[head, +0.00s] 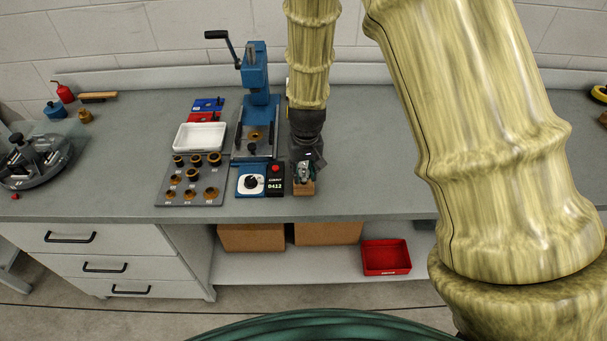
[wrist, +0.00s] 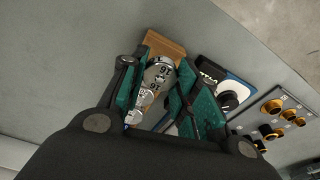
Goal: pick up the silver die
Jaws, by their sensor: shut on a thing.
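The silver die (wrist: 160,74) is a shiny metal piece with dark numbers on it. In the wrist view it lies between the two teal-padded fingers of my gripper (wrist: 166,80), which is shut on it. A wooden block (wrist: 165,43) shows just beyond the die. In the head view my gripper (head: 305,168) points down over the wooden block (head: 304,188) near the bench's front edge. Only a bit of silver shows there among the dark fingers. I cannot tell whether the die still touches the block.
A control box with a knob (head: 251,182) and a small display box (head: 275,180) stand close left of my gripper. A blue press (head: 256,75), a white tray (head: 200,137) and a grey board with several rings (head: 186,198) are further left. The bench right of my gripper is clear.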

